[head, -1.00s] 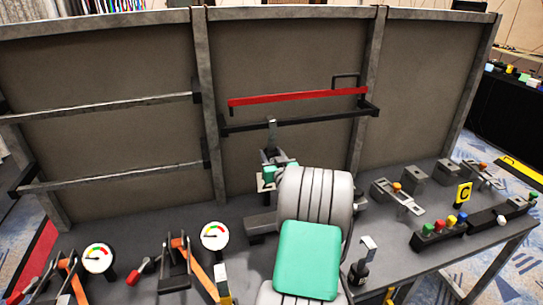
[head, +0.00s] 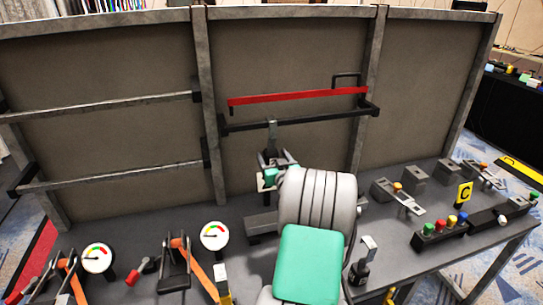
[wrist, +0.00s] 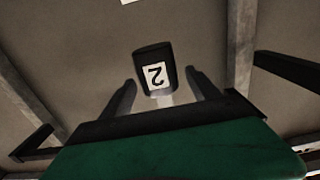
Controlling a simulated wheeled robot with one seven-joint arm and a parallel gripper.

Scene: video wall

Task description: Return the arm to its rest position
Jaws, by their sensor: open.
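My arm (head: 317,200), light grey with a green panel, reaches from the bottom of the head view towards the panel wall. My gripper (head: 271,160) is at its far end, partly hidden by the arm. In the wrist view my gripper (wrist: 163,92) has its two dark fingers spread apart. A black block with a white label "2" (wrist: 154,62) and a pale stem appears between or beyond the fingers. I cannot tell its distance, and no finger visibly touches it.
The panel wall (head: 100,130) carries grey rails and a red bar (head: 300,95) above a black rail. The grey bench (head: 390,265) holds gauges (head: 98,257), orange-strapped clamps, a yellow "C" sign (head: 463,195) and a button box (head: 438,232). A black-based post (head: 360,270) stands right of my arm.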

